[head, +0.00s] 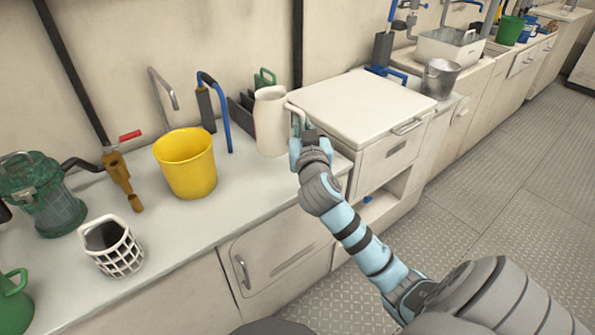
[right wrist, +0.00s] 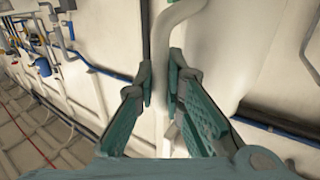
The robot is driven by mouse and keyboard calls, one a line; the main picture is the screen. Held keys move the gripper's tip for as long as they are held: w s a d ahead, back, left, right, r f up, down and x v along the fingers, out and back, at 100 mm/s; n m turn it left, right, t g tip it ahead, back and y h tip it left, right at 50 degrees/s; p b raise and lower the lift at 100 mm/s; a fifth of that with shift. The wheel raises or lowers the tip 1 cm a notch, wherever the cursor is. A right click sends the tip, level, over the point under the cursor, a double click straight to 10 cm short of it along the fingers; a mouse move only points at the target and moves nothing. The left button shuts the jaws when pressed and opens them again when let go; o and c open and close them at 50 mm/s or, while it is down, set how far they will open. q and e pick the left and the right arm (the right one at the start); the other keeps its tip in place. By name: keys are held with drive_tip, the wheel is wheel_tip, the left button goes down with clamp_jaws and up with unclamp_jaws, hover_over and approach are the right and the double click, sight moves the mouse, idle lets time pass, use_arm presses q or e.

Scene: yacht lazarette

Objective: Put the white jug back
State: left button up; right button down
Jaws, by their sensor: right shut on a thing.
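The white jug (head: 270,122) is upright at the back of the counter, at the left side of the raised white cabinet. Its handle points right, toward my right gripper. My right gripper (head: 301,140) is shut on the jug's handle, and the fingers cover part of it. In the right wrist view, the white handle (right wrist: 162,70) of the jug runs between the two fingers of my right gripper (right wrist: 160,95). Whether the jug's base touches the counter is hard to tell. My left gripper is not in view.
A yellow bucket (head: 186,162), a white basket (head: 111,247) and a green lantern (head: 43,195) stand on the counter (head: 190,235) to the left. Counter front is clear.

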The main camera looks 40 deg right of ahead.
wheel_tip(320, 180, down, 5)
drive_tip(key=shift+b, duration=0.7)
wheel_tip(320, 180, down, 5)
drive_tip(key=shift+r+b, duration=0.1)
drive_tip(key=shift+b, duration=1.05)
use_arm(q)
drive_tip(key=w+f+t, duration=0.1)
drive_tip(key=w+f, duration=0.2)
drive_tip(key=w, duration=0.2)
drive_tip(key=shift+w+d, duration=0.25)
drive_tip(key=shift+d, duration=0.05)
use_arm(e)
drive_tip(key=shift+r, duration=0.1)
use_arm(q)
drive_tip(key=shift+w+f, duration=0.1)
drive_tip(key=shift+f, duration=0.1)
use_arm(e)
drive_tip(key=c, duration=1.7)
unclamp_jaws()
